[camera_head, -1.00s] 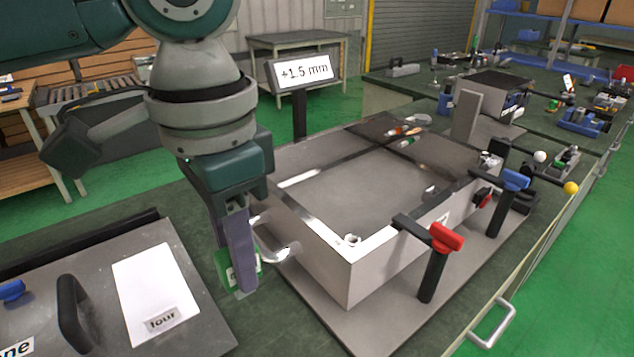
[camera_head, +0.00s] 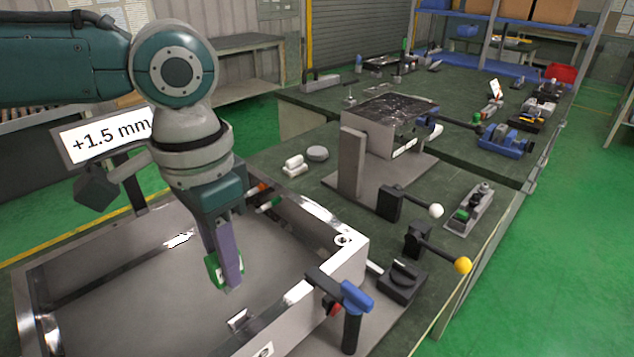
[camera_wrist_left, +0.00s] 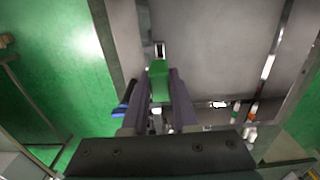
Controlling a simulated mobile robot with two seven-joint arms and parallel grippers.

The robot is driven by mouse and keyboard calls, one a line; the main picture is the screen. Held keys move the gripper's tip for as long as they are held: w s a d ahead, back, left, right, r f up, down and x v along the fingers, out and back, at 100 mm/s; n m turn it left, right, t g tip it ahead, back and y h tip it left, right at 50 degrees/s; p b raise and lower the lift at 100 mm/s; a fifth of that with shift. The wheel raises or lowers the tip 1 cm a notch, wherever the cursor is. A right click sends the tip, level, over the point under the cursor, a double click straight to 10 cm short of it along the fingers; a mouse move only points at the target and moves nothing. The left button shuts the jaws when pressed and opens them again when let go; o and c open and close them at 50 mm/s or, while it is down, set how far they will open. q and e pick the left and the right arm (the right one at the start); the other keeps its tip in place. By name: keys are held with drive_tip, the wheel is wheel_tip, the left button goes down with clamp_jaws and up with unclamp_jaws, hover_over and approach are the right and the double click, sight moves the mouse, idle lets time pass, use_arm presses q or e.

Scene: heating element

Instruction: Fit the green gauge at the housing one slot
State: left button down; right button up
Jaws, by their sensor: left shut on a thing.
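My left gripper (camera_head: 229,284) is shut on the green gauge (camera_head: 212,271) and holds it over the inside of the grey open-topped housing (camera_head: 357,258). In the left wrist view the green gauge (camera_wrist_left: 158,82) stands out between the two purple fingers of the left gripper (camera_wrist_left: 160,98). A small bright-edged slot (camera_head: 238,319) shows at the housing's near side, below and apart from the gauge. It cannot be told which housing or slot number this is. My right gripper is not in view.
A blue-handled clamp (camera_head: 356,297) stands at the housing's near edge. A black knob box (camera_head: 401,283) and levers with white (camera_head: 436,210) and yellow (camera_head: 463,265) balls stand to the right. A sign (camera_head: 108,133) reads "+1.5 mm". A grey block fixture (camera_head: 382,125) stands behind.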

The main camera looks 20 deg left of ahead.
sight(231, 290)
use_arm(q)
drive_tip(key=shift+w, duration=0.15)
drive_tip(key=shift+s, duration=0.2)
drive_tip(key=shift+p, duration=0.5)
drive_tip(key=shift+f+b, duration=1.9)
drive_tip(key=shift+f, duration=1.05)
drive_tip(key=shift+w+p, duration=0.1)
drive_tip(key=shift+p, duration=0.85)
drive_tip(key=shift+f+b, duration=1.15)
drive_tip(key=shift+f, duration=0.55)
drive_tip(key=c, duration=1.1)
unclamp_jaws()
drive_tip(key=shift+c, duration=0.2)
drive_tip(key=o, duration=0.5)
